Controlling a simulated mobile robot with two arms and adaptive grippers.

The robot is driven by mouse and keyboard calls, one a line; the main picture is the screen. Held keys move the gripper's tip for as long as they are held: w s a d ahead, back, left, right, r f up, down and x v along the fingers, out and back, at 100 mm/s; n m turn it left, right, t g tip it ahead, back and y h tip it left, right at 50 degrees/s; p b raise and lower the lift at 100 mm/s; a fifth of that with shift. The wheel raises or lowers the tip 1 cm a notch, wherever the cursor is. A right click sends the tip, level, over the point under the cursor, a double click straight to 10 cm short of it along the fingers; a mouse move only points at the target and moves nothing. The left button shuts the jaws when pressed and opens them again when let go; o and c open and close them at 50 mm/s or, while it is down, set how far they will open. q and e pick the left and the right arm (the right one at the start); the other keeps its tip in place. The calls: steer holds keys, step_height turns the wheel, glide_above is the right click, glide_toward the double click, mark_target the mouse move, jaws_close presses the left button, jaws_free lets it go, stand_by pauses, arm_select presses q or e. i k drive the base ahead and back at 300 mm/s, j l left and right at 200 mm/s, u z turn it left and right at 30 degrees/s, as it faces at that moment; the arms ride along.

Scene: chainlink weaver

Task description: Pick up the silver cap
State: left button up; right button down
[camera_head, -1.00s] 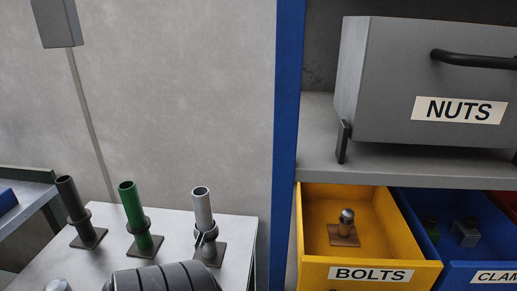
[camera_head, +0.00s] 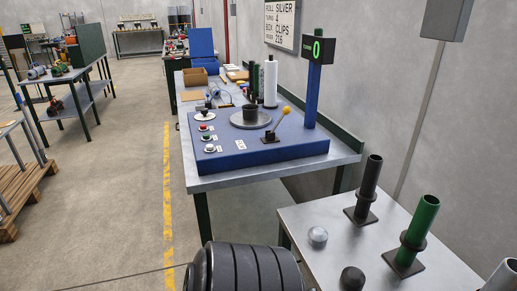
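A silver domed cap (camera_head: 317,236) sits on the grey table (camera_head: 310,212) at the lower right, near its left edge. A black domed cap (camera_head: 352,279) sits in front of it, partly cut off by the bottom of the frame. To the right, a black tube (camera_head: 368,178) and a green tube (camera_head: 420,222) stand upright on square bases, each with a ring around it. The top of a silver tube (camera_head: 503,274) shows at the bottom right corner. Neither of my grippers is in view. A black ribbed part, likely of my arm, fills the bottom middle.
A workbench (camera_head: 345,150) stands behind, with a blue control panel (camera_head: 240,155) carrying buttons, a round plate and a yellow-knobbed lever. A sign (camera_head: 282,22) hangs on the wall. The floor to the left is open, with a yellow line (camera_head: 168,190) and a wooden pallet (camera_head: 20,190).

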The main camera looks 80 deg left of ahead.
mark_target(318, 236)
steer(key=u, duration=2.05)
